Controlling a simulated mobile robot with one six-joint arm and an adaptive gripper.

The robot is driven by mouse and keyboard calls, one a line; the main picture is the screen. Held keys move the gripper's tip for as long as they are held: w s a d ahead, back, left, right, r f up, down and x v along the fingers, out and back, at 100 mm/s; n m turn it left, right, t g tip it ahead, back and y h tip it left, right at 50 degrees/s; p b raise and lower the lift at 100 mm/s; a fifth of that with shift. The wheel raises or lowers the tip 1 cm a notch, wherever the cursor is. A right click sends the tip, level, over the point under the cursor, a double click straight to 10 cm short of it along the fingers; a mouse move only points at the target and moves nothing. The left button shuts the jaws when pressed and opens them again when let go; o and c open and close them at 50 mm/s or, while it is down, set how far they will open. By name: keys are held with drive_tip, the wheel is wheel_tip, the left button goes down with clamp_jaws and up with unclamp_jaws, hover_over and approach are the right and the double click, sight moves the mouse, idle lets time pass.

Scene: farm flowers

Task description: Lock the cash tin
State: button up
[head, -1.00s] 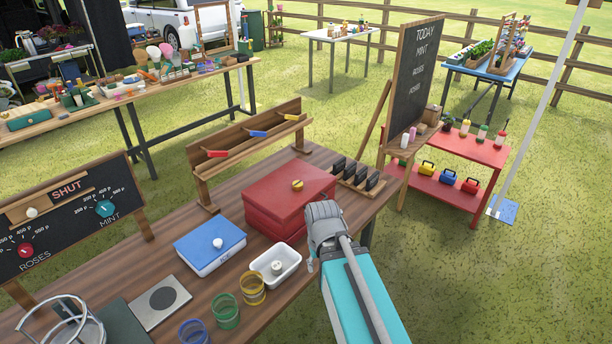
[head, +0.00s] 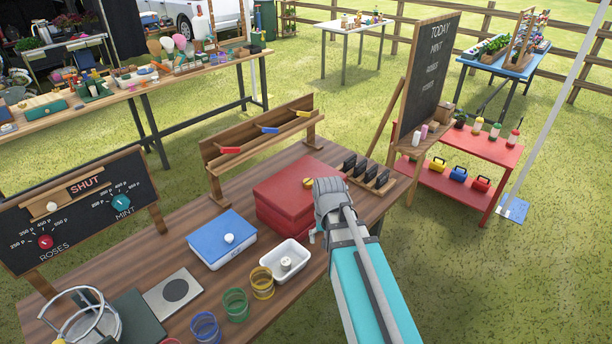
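The cash tin appears to be the red box (head: 283,202) on the wooden stall table, with its lid down. A round brass-yellow knob or lock part (head: 308,182) shows at the lid's right side. My gripper (head: 318,222) is at the tin's front right corner, and my wrist hides that corner. The fingers are mostly hidden behind the wrist. I cannot tell whether they are open, whether they hold anything or whether they touch the tin. A small pale and reddish bit (head: 312,236) shows just left of the wrist; I cannot tell what it is.
A blue box (head: 222,246) and a white tray (head: 297,268) stand left of my arm, with several coloured glasses near the front edge. Dark upright pieces in a wooden rack (head: 380,190) stand right of the tin. A wooden rack (head: 215,165) stands behind it.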

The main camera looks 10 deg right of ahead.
sight(308, 181)
drive_tip(key=w+r+m+p, duration=0.6)
drive_tip(key=w+r+p, duration=0.1)
drive_tip(key=w, duration=0.5)
drive_tip(key=w+r+m+p, duration=0.6)
drive_tip(key=w+r+p, duration=0.2)
drive_tip(key=w, duration=0.4)
drive_tip(key=shift+w+a+r+m, duration=0.2)
drive_tip(key=shift+r+m, duration=0.1)
drive_tip(key=shift+r, duration=0.4)
drive_tip(key=shift+s+f, duration=0.1)
drive_tip(key=shift+f, duration=0.05)
wheel_tip(308, 181, down, 14)
drive_tip(key=b, duration=1.3)
drive_tip(key=shift+r+b, duration=0.25)
drive_tip(key=shift+b, duration=0.1)
drive_tip(key=shift+c, duration=0.2)
